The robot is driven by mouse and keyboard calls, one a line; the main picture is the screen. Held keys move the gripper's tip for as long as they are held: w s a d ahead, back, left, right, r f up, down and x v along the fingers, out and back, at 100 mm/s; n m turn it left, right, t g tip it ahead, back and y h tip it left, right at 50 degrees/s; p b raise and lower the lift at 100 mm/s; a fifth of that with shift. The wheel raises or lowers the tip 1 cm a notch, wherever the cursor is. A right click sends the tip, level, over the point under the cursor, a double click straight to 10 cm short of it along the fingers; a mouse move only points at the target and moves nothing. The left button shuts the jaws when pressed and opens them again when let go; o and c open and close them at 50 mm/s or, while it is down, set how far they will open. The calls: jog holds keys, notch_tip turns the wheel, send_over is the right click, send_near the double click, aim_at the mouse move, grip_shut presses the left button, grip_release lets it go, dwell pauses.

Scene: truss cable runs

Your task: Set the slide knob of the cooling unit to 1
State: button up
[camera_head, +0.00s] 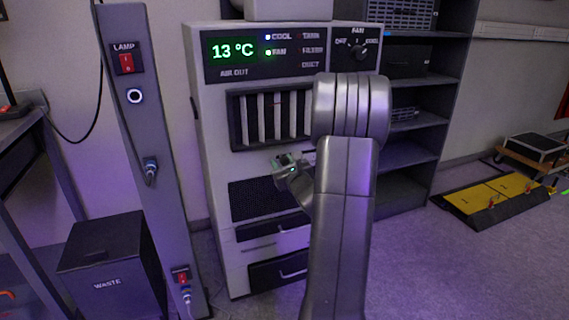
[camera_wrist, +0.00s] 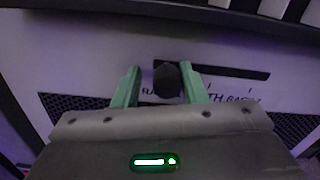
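The cooling unit (camera_head: 216,150) stands in front of me, its display (camera_head: 236,48) reading 13 °C. In the wrist view the dark slide knob (camera_wrist: 167,80) sits near the left end of a black horizontal slot (camera_wrist: 235,72). Short tick marks and lettering, partly hidden, lie below the slot. My gripper (camera_wrist: 160,82) has its two green fingers apart, one on each side of the knob. The right finger is very close to the knob; a gap shows on the left. Contact cannot be told. In the head view my gripper (camera_head: 284,160) is below the vent, and the slide knob cannot be made out.
A round fan knob (camera_head: 358,52) is at the unit's upper right. A grey post (camera_head: 150,120) with a lamp switch and a waste bin (camera_head: 106,262) stand left. Shelves (camera_head: 410,155) stand right. The floor at right is mostly clear before a yellow-and-black platform (camera_head: 495,198).

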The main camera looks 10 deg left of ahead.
jog(key=shift+o, duration=0.5)
jog(key=shift+a, duration=0.1)
jog(key=shift+s+d, duration=0.2)
jog(key=shift+d, duration=0.15)
jog(key=p+v, duration=0.1)
jog(key=v, duration=1.2)
jog(key=b+x, duration=0.1)
jog(key=x, duration=1.2)
jog(key=shift+w+a, duration=0.2)
jog(key=shift+w, duration=0.15)
jog(key=shift+r, duration=0.1)
jog(key=shift+w+d, duration=0.15)
jog(key=shift+d, duration=0.15)
